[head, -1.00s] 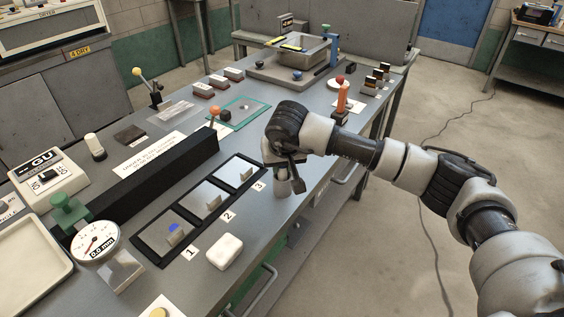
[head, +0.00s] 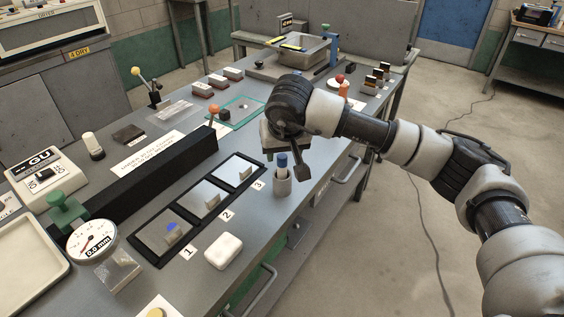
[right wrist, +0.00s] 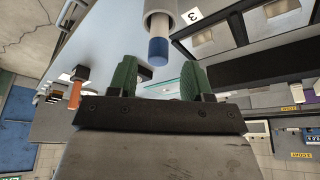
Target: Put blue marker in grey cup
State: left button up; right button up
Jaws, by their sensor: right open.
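The grey cup (head: 283,184) stands on the bench near its front edge, just right of the card marked 3. The blue marker (head: 282,160) stands in the cup with its blue end up, above the rim. In the right wrist view the blue end (right wrist: 158,51) points out of the cup (right wrist: 161,9) toward my gripper. My right gripper (right wrist: 160,80) is open, its green-padded fingers apart from the marker with nothing between them. In the head view, my right wrist partly hides the gripper, just behind the cup. My left gripper is not in view.
A black frame with numbered plates (head: 201,206) lies left of the cup. A white block (head: 223,252) sits nearer. A long black bar (head: 150,178) lies behind the frame. An orange post (head: 344,92) and a metal basin (head: 303,53) stand farther back.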

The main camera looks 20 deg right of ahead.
jog(key=shift+v, duration=2.25)
jog(key=shift+w, duration=0.1)
